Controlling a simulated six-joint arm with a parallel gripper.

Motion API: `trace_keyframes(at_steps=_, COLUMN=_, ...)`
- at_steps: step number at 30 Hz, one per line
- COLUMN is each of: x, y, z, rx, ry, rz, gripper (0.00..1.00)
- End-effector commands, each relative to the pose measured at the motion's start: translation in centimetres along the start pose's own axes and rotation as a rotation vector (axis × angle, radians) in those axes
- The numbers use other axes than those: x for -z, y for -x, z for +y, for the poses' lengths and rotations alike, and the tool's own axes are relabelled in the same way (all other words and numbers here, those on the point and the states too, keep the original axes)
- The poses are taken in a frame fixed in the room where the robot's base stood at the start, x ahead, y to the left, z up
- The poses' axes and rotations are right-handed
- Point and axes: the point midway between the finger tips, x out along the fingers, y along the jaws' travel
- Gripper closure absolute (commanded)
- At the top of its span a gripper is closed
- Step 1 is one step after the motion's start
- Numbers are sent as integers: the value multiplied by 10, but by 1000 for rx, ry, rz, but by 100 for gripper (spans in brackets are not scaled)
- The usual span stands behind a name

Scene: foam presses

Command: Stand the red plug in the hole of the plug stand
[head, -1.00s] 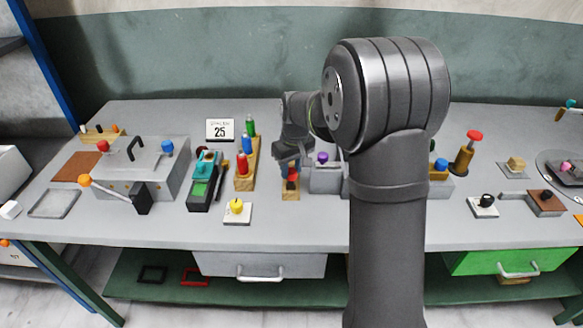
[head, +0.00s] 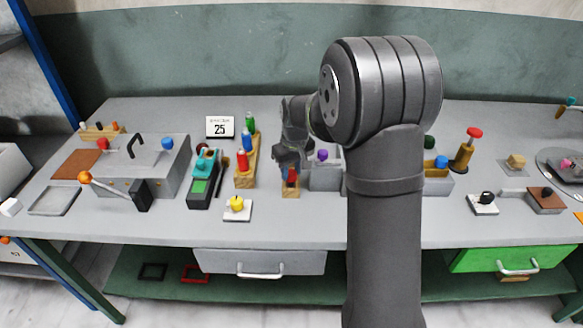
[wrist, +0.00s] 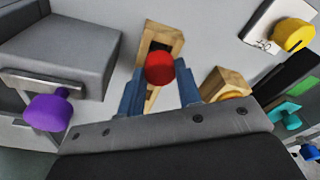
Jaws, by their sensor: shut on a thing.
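The red plug (wrist: 160,67) shows its round red head in the wrist view, between the two blue fingers of my gripper (wrist: 160,88), which is shut on it. In the head view the red plug (head: 292,175) is below my gripper (head: 290,163). The plug stand (head: 290,194) is a small wooden block directly under the plug. In the wrist view the plug stand (wrist: 157,30) shows a dark opening just beyond the red head. The plug's lower end is hidden, so I cannot tell whether it is inside the hole.
A grey box with a purple knob (head: 322,155) stands close on the right. A wooden rack (head: 246,177) with red, blue and green pieces stands on the left. A white plate with a yellow knob (head: 237,205) lies at the front left. The bench in front of the stand is clear.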

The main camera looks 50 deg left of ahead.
Motion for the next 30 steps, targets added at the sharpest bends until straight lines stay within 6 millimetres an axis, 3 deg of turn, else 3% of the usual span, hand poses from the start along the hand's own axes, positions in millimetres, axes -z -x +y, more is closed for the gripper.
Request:
trace_keyframes(at_steps=24, x=-2, y=-21, z=0, rx=0, ry=0, rz=0, gripper=91)
trace_keyframes(at_steps=25, x=-2, y=-21, z=0, rx=0, ry=0, rz=1, gripper=67)
trace_keyframes(at_steps=28, x=-2, y=-20, z=0, rx=0, ry=0, rz=1, gripper=47)
trace_keyframes(at_steps=30, x=-2, y=-20, z=0, rx=0, ry=0, rz=1, gripper=43)
